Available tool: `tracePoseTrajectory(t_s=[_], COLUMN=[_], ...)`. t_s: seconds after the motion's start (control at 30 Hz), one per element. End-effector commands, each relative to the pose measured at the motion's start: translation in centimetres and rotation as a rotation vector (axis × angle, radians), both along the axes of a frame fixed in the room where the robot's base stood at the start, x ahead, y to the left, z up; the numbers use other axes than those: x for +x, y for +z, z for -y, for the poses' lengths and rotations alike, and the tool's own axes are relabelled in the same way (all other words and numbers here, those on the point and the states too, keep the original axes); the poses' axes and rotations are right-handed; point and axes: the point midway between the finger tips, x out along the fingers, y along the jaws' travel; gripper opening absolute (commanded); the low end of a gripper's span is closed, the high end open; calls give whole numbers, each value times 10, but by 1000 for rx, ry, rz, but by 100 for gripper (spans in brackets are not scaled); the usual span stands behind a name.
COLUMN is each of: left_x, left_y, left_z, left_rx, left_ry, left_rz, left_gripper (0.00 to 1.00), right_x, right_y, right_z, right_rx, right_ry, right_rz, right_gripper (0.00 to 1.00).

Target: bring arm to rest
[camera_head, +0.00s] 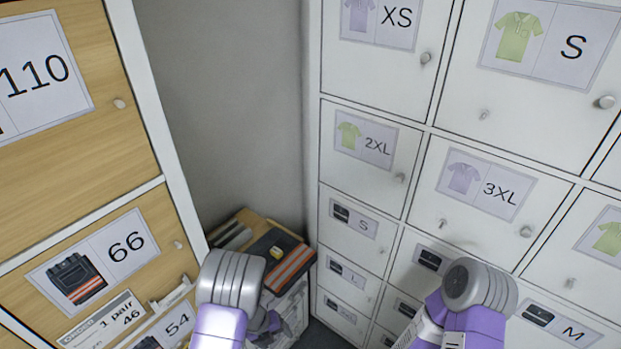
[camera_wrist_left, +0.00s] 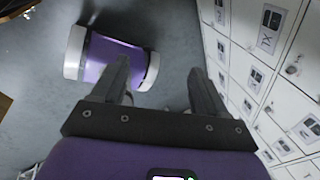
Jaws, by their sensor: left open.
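My left arm comes in at the bottom of the head view, and its gripper (camera_head: 265,327) hangs partly hidden beside the grey wrist joint. In the left wrist view the left gripper (camera_wrist_left: 158,70) has its two dark fingers apart, with nothing between them. It points down toward the grey floor (camera_wrist_left: 175,30). My right arm shows at the bottom right of the head view as a grey joint and purple links; its gripper is out of view.
Wooden drawers (camera_head: 60,190) with number labels stand at left. White lockers (camera_head: 375,75) with size labels and knobs stand at right. Between them, in the corner, folded dark workwear with orange bands (camera_head: 285,262) lies on a low stack, close behind my left arm.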

Motion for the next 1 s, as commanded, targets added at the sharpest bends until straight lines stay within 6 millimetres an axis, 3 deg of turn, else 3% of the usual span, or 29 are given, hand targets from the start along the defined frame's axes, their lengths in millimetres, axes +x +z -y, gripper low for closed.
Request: tracePoseTrajectory(t_s=[0.03,0.3,0.7,0.83,1.0], left_x=[-7,-40,-116,-138,-152], left_y=[-19,-80,-145,-153,-155], left_z=[2,11,5,6,6], left_rx=[-43,-228,-247,-195,-152], left_ry=[154,1090,2408,2695,2875], left_rz=[-41,-322,-827,-938,-1001], left_gripper=[73,73,73,73,73], right_x=[0,1,1,1,1], right_y=[-13,-54,-109,-120,-124], right_z=[0,0,0,0,0], right_rx=[0,0,0,0,0], right_ry=[0,-1,0,0,-1], right_rz=[0,2,1,1,2], right_gripper=[62,62,62,62,62])
